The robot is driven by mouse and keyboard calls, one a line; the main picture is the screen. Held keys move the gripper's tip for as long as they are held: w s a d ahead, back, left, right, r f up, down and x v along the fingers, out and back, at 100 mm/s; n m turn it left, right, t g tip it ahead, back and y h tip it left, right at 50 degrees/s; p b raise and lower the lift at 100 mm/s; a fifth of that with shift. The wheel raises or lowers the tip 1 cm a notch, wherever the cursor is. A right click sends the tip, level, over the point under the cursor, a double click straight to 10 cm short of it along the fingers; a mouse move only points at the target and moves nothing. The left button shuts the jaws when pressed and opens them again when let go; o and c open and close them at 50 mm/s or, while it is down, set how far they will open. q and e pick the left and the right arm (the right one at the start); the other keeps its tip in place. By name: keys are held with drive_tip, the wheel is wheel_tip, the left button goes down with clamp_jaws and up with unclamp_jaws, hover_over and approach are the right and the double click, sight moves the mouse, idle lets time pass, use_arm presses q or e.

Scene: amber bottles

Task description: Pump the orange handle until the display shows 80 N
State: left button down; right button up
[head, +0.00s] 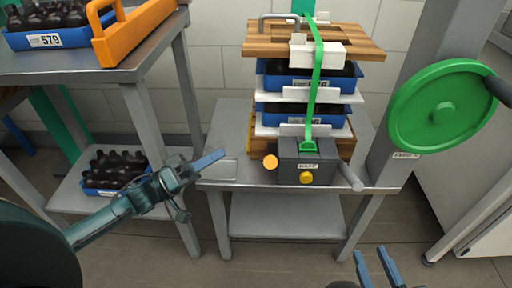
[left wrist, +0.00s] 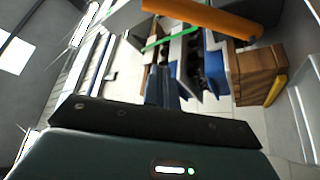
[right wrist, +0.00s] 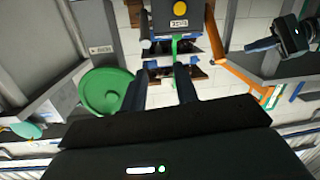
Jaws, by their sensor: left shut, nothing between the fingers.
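The orange handle (head: 270,162) shows almost end-on in the head view, at the left of a dark grey box (head: 290,172) on the low table. An orange bar (left wrist: 205,15), apparently this handle, crosses the top of the left wrist view. The small display (head: 308,166) is on the box's front; its reading is too small to make out. My left gripper (head: 217,159) is shut and empty, left of the handle and apart from it in the picture. My right gripper (head: 376,268) is open and empty, low in front of the table.
A green strap (head: 317,75) runs from the box over stacked blue crates and wooden boards. The box has a yellow knob (head: 306,178) and a grey bar (head: 349,176). A green wheel (head: 435,105) stands right. A side table (head: 110,70) with bottle crates stands left.

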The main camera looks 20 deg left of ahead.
sight(269, 161)
use_arm(q)
drive_tip(key=w+d+b, duration=0.2)
drive_tip(key=w+d, duration=0.1)
drive_tip(key=d, duration=0.6)
drive_tip(key=shift+w+r+b, duration=0.2)
drive_tip(key=shift+r+b, duration=0.1)
drive_tip(key=shift+r, duration=0.1)
use_arm(e)
drive_tip(key=shift+s+a+n+t+y, duration=0.1)
drive_tip(key=shift+a+n+t+y, duration=0.5)
drive_tip(key=shift+t+y, duration=0.25)
use_arm(q)
drive_tip(key=shift+f, duration=0.15)
